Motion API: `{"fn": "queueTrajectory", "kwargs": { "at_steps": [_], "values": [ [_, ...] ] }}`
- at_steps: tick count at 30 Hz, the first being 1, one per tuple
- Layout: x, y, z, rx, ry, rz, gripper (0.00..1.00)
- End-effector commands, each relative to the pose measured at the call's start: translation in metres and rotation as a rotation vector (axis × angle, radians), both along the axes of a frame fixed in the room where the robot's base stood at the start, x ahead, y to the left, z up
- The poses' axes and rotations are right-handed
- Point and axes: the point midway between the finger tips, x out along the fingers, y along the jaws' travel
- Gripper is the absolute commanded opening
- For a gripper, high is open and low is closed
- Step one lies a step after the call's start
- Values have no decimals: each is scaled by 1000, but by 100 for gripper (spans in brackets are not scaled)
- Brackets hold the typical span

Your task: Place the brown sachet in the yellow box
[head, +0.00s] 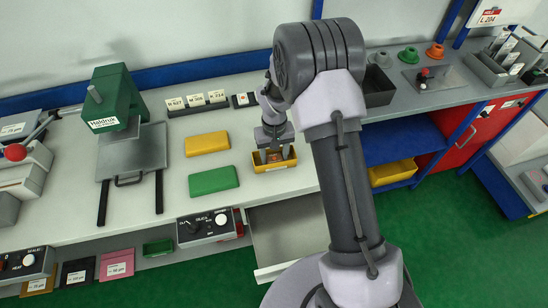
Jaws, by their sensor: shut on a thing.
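The open yellow box (287,167) stands on the light bench top, just left of my arm. My gripper (274,155) points down at the box, its fingertips at or inside the opening. It is shut on a small brownish sachet (277,157), which shows only partly between the fingers. The sachet appears within the box's outline; whether it touches the bottom cannot be told. My fingers and wrist hide part of the box's inside.
A yellow block (207,143) and a green block (213,181) lie left of the box. A green press (118,105) stands further left. An open drawer (288,235) juts out below. Labelled pouches (117,264) sit at lower left. A dark bin (378,88) stands right of my arm.

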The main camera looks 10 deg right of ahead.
Motion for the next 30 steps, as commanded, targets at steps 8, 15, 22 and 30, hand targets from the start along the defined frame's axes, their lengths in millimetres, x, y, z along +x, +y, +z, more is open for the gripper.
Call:
{"fn": "queueTrajectory", "kwargs": {
  "at_steps": [8, 15, 22, 30],
  "values": [
    [0, 0, -7, 0, -1, 0, 14],
    [0, 0, -10, 0, -1, 1, 75],
    [0, 0, -9, 0, -1, 1, 75],
    [1, 0, 43, -1, -5, 1, 75]
  ]
}}
